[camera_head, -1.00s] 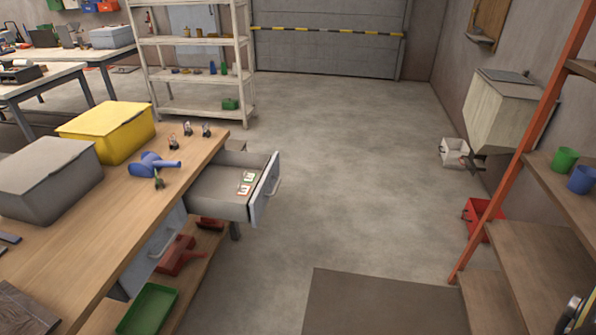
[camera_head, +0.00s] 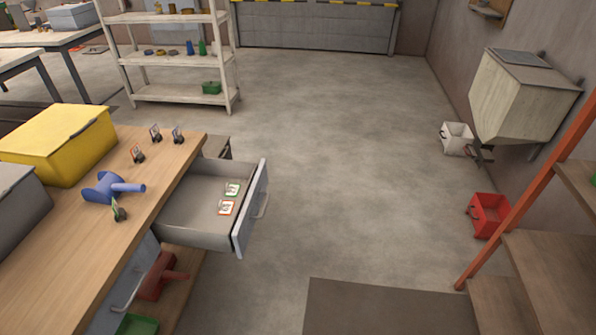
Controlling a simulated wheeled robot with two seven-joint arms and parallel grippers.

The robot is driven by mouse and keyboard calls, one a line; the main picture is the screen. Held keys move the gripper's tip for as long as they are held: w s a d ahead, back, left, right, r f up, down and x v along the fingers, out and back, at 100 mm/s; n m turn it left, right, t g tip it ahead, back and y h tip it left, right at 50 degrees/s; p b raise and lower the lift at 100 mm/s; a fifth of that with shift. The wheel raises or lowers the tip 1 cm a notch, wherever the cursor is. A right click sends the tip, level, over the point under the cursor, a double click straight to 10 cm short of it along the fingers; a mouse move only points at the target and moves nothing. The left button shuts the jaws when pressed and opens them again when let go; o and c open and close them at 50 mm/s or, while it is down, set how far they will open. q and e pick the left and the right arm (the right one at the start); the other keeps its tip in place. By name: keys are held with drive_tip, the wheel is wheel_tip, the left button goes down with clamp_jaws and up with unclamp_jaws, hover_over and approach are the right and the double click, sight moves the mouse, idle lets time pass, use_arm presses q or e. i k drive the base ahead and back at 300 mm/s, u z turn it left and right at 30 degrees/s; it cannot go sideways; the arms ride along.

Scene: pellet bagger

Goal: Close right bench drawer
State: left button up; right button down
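The open bench drawer (camera_head: 195,235) sticks out from the right end of the wooden bench (camera_head: 60,260). It is pulled well out over the floor. Its pale front panel (camera_head: 250,208) carries a bar handle (camera_head: 262,205) on the outer face. Two small cards with red and green borders (camera_head: 228,200) lie inside on the drawer floor. A second drawer front with a handle (camera_head: 125,290), nearer me in the same bench, looks shut. Neither of my grippers shows in the view.
A yellow box (camera_head: 60,145), a blue scoop-like tool (camera_head: 105,188) and several small clips stand on the bench. Open concrete floor (camera_head: 340,170) lies right of the drawer.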

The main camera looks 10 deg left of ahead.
sight(189, 217)
drive_tip(key=u, duration=0.4)
drive_tip(key=i, duration=1)
drive_tip(key=u, duration=0.65)
